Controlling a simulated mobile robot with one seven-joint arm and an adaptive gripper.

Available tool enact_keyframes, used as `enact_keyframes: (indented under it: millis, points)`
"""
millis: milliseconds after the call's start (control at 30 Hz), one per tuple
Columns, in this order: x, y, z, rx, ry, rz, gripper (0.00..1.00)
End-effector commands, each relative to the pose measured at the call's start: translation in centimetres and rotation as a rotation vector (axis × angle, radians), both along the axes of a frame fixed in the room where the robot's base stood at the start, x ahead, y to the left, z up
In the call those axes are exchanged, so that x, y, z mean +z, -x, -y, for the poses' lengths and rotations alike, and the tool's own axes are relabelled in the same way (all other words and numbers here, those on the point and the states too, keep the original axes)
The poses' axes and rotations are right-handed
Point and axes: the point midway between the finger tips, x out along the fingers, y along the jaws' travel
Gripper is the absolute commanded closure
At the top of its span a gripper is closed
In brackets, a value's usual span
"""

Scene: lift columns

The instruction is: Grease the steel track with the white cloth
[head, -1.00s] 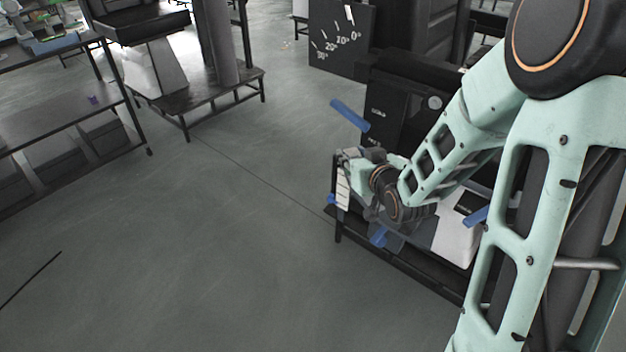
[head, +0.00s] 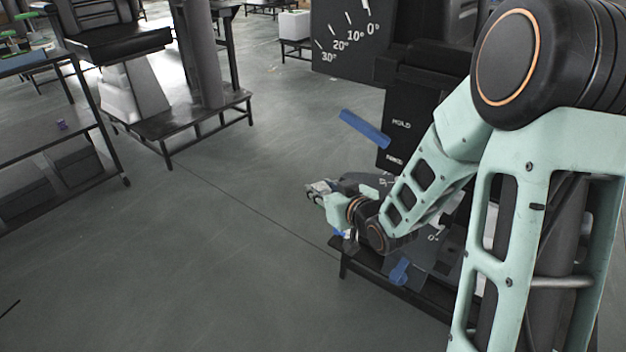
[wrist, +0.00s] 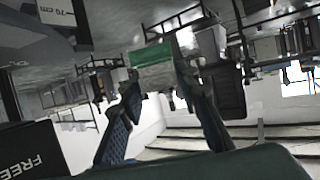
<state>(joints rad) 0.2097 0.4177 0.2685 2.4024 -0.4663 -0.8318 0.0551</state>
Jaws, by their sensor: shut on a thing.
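My gripper (wrist: 162,85) is shut on a small green and pale grey thing (wrist: 152,62), held between its fingertips in the wrist view. I cannot tell whether this is the white cloth. In the head view my gripper (head: 318,188) is in front of the black lift column, pointing left, with its tip small and partly unclear. I cannot make out the steel track for certain. My arm hides part of the column and its base.
A bench (head: 60,140) and a padded chair-like unit (head: 130,85) stand at left. The floor between is clear.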

Motion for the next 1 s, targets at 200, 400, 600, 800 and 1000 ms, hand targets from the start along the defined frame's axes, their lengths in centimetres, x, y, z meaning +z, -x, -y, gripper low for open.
enact_keyframes:
  millis: [200,400,600,800,1000]
  points:
    - [-0.1,-0.2,0.4,-0.002,0.000,0.000,0.90]
    - [-0.4,-1.0,2.1,-0.004,-0.001,-0.002,0.90]
    - [-1.0,-2.0,4.2,-0.004,0.000,-0.001,0.90]
    - [-1.5,-3.0,6.3,-0.004,-0.001,0.000,0.90]
    - [-2.0,-4.0,8.4,-0.003,0.001,-0.001,0.90]
